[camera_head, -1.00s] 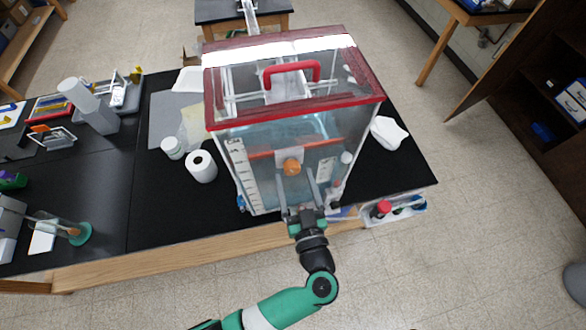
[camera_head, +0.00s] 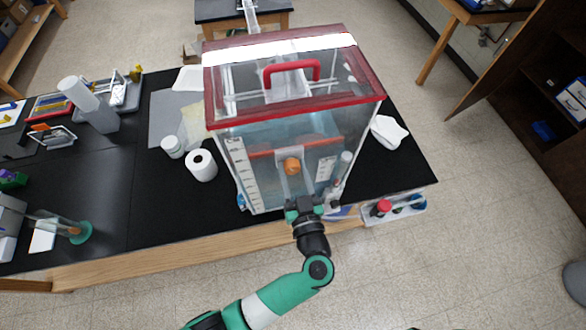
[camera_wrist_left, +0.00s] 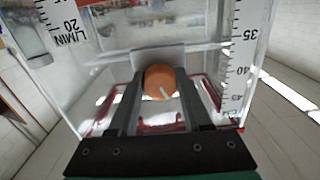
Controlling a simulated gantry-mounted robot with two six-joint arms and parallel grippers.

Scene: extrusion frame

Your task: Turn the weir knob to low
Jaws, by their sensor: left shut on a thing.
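The orange weir knob (camera_head: 291,166) sits on a pale plate on the front of the clear, red-trimmed tank (camera_head: 230,143). It also shows in the left wrist view (camera_wrist_left: 160,83), round with a pale pointer line slanting toward the lower right. My left gripper (camera_head: 291,172) reaches up to it from the front edge of the bench. In the left wrist view its two dark fingers (camera_wrist_left: 160,92) lie on either side of the knob and are shut on it. My right gripper is not in view.
A paper roll (camera_head: 201,166) and a white jar (camera_head: 172,147) stand left of the tank. A rack with a red-capped bottle (camera_head: 381,208) hangs at the bench's front right.

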